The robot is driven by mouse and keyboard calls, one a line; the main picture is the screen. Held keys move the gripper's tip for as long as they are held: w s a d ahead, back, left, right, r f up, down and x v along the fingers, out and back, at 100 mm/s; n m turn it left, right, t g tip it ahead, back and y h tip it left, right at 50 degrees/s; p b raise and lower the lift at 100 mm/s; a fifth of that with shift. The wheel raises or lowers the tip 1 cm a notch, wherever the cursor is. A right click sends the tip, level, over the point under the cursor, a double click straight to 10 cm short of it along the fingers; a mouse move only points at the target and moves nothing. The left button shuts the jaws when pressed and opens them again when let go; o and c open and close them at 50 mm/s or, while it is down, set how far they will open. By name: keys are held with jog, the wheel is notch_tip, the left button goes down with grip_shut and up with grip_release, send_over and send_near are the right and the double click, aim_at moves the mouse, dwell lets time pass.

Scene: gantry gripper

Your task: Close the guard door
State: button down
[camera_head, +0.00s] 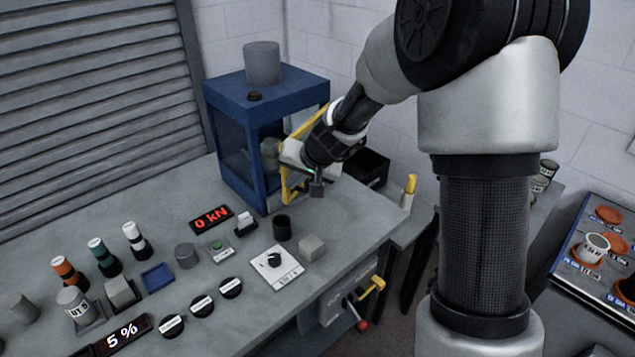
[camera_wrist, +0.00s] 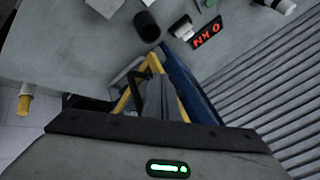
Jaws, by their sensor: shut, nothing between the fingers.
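The guard door (camera_head: 286,188) is a yellow frame on the right-hand side of a blue press cabinet (camera_head: 235,97). It seems to stand swung out from the cabinet, but my arm hides much of it. My gripper (camera_head: 317,188) is shut and empty, right beside the door frame, with its tips low over the bench. I cannot tell whether it touches the frame. In the wrist view the yellow frame (camera_wrist: 152,62) rises just beyond my gripper, with the blue cabinet edge (camera_wrist: 190,85) to its right.
The bench (camera_head: 345,215) holds a black cup (camera_head: 282,228), a grey cube (camera_head: 312,247), a white dial plate (camera_head: 275,267) and a red "0 kN" display (camera_head: 211,219) in front of the cabinet. A yellow-topped post (camera_head: 410,185) stands at the bench's right end.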

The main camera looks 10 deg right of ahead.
jog(key=w+a+p, duration=0.4)
jog(key=w+a, duration=0.3)
jog(key=a, duration=0.1)
jog(key=shift+w+a, duration=0.15)
jog(key=shift+r, duration=0.15)
